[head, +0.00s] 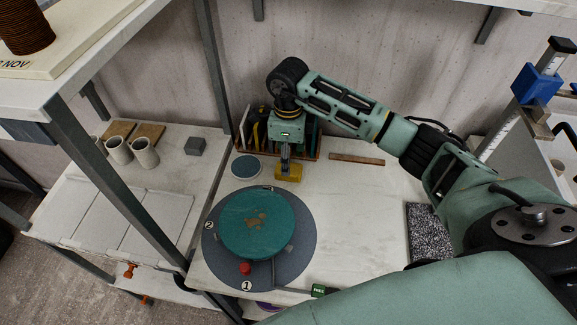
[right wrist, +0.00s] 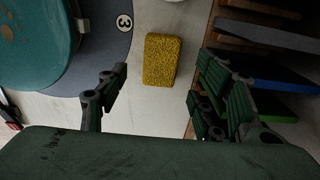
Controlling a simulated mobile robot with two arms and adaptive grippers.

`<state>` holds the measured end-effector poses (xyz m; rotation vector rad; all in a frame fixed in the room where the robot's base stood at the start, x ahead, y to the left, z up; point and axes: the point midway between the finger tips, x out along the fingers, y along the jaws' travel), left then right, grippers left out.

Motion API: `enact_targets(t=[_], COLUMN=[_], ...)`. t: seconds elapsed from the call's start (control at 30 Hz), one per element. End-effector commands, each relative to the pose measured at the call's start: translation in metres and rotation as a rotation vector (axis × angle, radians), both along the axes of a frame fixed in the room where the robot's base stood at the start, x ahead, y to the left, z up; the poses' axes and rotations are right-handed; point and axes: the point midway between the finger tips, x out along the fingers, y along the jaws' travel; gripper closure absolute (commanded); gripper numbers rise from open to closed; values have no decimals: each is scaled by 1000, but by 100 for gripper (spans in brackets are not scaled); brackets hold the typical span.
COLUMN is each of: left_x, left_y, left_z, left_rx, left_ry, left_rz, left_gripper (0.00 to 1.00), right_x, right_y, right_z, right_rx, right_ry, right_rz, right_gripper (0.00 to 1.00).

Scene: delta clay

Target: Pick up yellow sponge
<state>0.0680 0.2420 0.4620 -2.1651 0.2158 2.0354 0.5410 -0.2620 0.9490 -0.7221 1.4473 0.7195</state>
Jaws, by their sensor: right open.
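The yellow sponge (head: 288,173) lies on the white worktop behind the round turntable, in the middle of the head view. In the right wrist view the sponge (right wrist: 162,61) shows whole, a rough yellow block lying flat on the pale surface. My right gripper (head: 285,158) reaches down over the sponge in the head view. In the right wrist view its two fingers (right wrist: 160,92) are spread apart with nothing between them, and the sponge lies beyond the fingertips. My left gripper is not in view.
A grey turntable (head: 214,268) with a teal disc (head: 250,240) stands in front of the sponge. A wooden rack with upright coloured boards (right wrist: 260,65) is close beside my right gripper. A small round disc (head: 247,167) lies left of the sponge. A wooden strip (head: 357,159) lies to the right.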

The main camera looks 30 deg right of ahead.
Motion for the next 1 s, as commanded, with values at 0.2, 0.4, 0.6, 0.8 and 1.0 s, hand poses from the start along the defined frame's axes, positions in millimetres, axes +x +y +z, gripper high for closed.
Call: enact_targets(t=[0.2, 0.4, 0.6, 0.8, 1.0], left_x=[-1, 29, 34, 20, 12], left_y=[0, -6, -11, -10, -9], left_z=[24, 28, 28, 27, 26], left_rx=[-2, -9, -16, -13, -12], left_ry=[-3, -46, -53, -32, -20], left_rz=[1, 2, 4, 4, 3], left_gripper=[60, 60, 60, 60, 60], right_x=[-2, -1, -1, -1, -1], right_y=[0, 0, 0, 0, 0], right_z=[-29, -48, -49, -49, -49], right_rx=[3, 1, 1, 1, 1], right_ry=[5, 1, -1, -1, -1], right_rz=[-1, 0, 1, 1, 1], right_gripper=[39, 39, 39, 56, 73])
